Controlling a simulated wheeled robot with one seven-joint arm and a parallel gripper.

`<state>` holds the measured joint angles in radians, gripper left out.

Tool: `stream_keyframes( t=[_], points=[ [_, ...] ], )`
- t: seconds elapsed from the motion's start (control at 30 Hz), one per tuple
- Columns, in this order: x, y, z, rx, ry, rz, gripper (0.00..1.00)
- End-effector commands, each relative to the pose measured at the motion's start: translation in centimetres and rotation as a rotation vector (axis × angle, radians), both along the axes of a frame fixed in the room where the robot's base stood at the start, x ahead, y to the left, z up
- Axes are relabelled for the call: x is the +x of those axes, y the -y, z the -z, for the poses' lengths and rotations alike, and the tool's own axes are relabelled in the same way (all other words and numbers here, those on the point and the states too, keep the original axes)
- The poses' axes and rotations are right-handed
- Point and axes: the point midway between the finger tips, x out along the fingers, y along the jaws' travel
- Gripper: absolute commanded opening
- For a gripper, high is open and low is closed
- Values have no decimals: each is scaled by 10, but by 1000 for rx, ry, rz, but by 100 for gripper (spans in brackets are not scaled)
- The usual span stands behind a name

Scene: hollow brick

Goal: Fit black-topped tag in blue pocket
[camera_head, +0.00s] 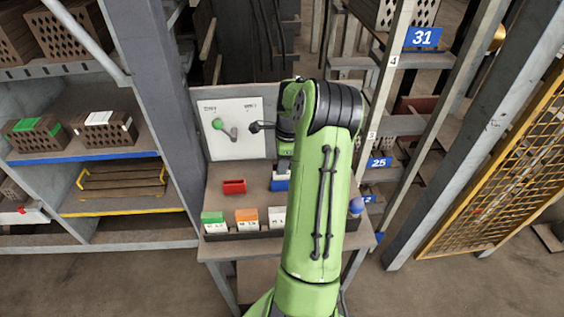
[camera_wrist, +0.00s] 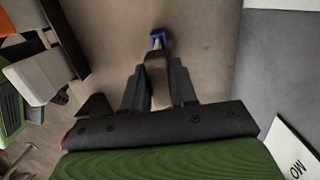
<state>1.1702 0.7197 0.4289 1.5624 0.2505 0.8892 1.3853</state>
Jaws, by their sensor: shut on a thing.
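My gripper (camera_wrist: 158,92) is shut on a narrow tag (camera_wrist: 158,78) with a pale, brownish face in the wrist view; its black top is not clear there. The blue pocket (camera_wrist: 162,36) shows just past the tag's far end. I cannot tell whether the tag is inside it or only above it. In the head view the blue pocket (camera_head: 280,185) stands on the bench, with a white piece (camera_head: 284,174) just above it. My arm hides the gripper's fingers and part of the pocket there.
A red pocket (camera_head: 233,186) stands to the left on the bench. A dark front rack (camera_head: 240,236) holds green-topped (camera_head: 213,218), orange-topped (camera_head: 246,216) and white-topped (camera_head: 277,214) tags. A white board (camera_head: 236,145) stands behind. A blue round thing (camera_head: 356,206) is at the right edge.

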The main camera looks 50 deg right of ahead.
Motion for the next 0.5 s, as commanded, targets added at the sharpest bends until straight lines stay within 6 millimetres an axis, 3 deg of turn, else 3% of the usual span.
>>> stream_keyframes(
  t=[0.1, 0.13, 0.3, 0.5],
  points=[
    [0, 0, 0, 0, 0, 0, 0],
    [0, 0, 0, 0, 0, 0, 30],
    [0, 0, -1, 0, 0, 0, 56],
    [0, 0, -1, 0, 0, 0, 57]
  ],
)
